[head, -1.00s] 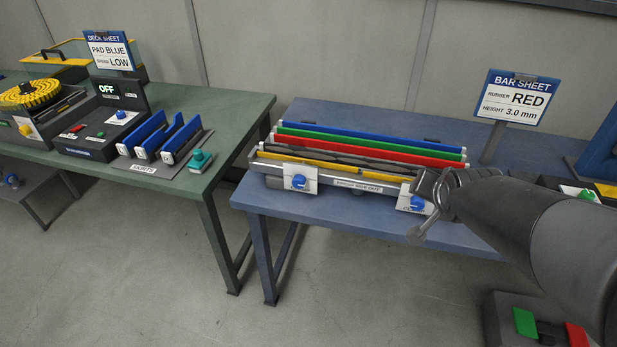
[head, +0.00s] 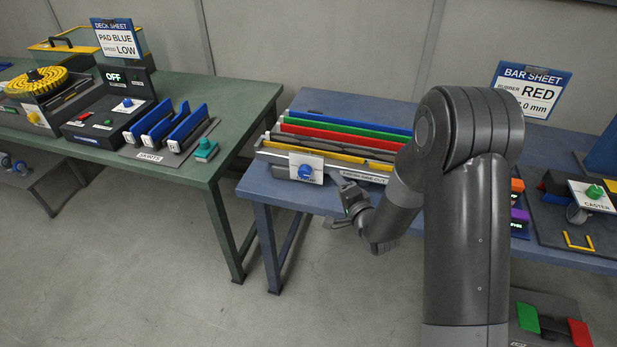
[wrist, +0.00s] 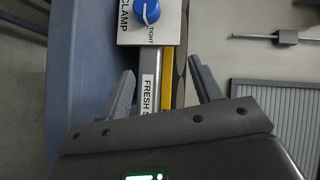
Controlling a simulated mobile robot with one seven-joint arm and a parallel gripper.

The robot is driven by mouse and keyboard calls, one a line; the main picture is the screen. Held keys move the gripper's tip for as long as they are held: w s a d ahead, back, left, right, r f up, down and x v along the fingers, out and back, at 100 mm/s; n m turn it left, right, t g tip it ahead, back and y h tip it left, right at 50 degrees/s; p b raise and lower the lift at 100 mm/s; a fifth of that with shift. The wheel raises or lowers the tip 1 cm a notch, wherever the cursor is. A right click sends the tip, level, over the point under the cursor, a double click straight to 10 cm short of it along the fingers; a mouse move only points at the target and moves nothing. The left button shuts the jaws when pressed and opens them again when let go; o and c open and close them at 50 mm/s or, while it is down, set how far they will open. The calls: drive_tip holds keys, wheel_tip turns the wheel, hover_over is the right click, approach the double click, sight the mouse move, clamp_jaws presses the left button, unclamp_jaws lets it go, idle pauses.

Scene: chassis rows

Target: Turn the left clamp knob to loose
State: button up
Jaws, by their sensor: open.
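The left clamp knob (head: 305,171) is a round blue knob on a white plate at the left front of the bar fixture (head: 350,176). In the wrist view the knob (wrist: 147,11) is at the top edge, partly cut off. Its plate (wrist: 128,35) reads CLAMP, with TIGHT beside the knob; its exact setting is hard to read. My gripper (head: 340,204) is in front of the fixture, right of and below the knob. In the wrist view its fingers (wrist: 161,66) are spread and empty, short of the knob. The right clamp is hidden behind my arm.
Blue, green and red bars (head: 345,138) lie behind the front rail. A sign (head: 533,90) reading BAR SHEET, RED stands behind, partly covered by my arm. The green table (head: 215,160) is left across a gap. A caster station (head: 585,200) is at right.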

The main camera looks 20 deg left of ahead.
sight(307, 175)
wheel_tip(307, 175, down, 4)
drive_tip(key=s+a+m+y, duration=0.1)
drive_tip(key=s+a+y, duration=0.1)
drive_tip(key=a, duration=0.1)
drive_tip(key=x, duration=1)
drive_tip(key=shift+w+a+r, duration=0.1)
drive_tip(key=shift+a+r, duration=0.05)
drive_tip(key=shift+a, duration=0.2)
drive_tip(key=c, duration=1)
